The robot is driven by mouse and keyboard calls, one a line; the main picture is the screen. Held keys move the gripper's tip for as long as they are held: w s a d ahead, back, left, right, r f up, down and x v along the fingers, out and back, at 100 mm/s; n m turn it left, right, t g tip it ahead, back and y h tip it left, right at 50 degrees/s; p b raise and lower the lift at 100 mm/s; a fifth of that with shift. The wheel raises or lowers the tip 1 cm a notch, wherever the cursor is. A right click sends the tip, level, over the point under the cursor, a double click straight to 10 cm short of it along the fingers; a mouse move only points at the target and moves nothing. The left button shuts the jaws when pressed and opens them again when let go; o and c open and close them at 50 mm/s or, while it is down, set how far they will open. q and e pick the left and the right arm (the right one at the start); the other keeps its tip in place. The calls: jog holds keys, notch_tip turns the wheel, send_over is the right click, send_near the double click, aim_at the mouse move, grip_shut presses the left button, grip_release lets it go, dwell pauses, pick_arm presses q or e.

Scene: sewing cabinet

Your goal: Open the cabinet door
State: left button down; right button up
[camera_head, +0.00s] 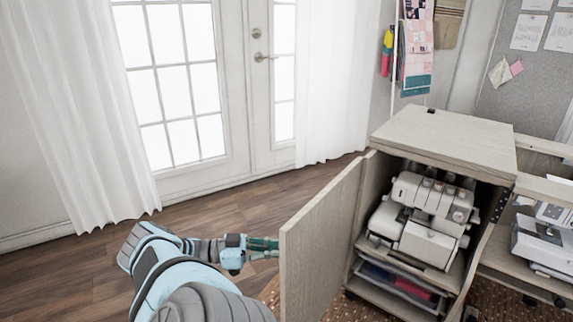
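The wooden sewing cabinet (450,137) stands right of centre, with its front open to view. Its left door (318,242) is swung well out from the body, hinged at the cabinet's left side. My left arm comes in from the lower left, and my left gripper (264,248) is at the outer side of this door, near its free edge. The fingertips reach the door's edge and are partly hidden there, so contact and finger opening are unclear. A narrow panel (477,262) on the cabinet's right side looks like a second door standing open. My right gripper is not in view.
Inside the cabinet a white sewing machine (423,217) sits on a shelf above a clear drawer (400,284). Another machine (543,240) stands at the right edge. White curtains (85,110) and glazed doors (185,85) are behind. The wood floor (200,215) left of the cabinet is clear.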

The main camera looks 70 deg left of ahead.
pick_arm(q)
jog(key=shift+w+a+r, duration=0.1)
jog(key=shift+w+a, duration=0.05)
jog(key=shift+a, duration=0.05)
jog(key=c, duration=2)
grip_release()
jog(key=shift+w, duration=0.1)
jog(key=shift+c, duration=0.2)
jog(key=o, duration=0.3)
jog(key=shift+w+f, duration=0.25)
jog(key=shift+f, duration=0.05)
jog(key=shift+s, duration=0.15)
jog(key=shift+s, duration=0.15)
jog(key=shift+r, duration=0.1)
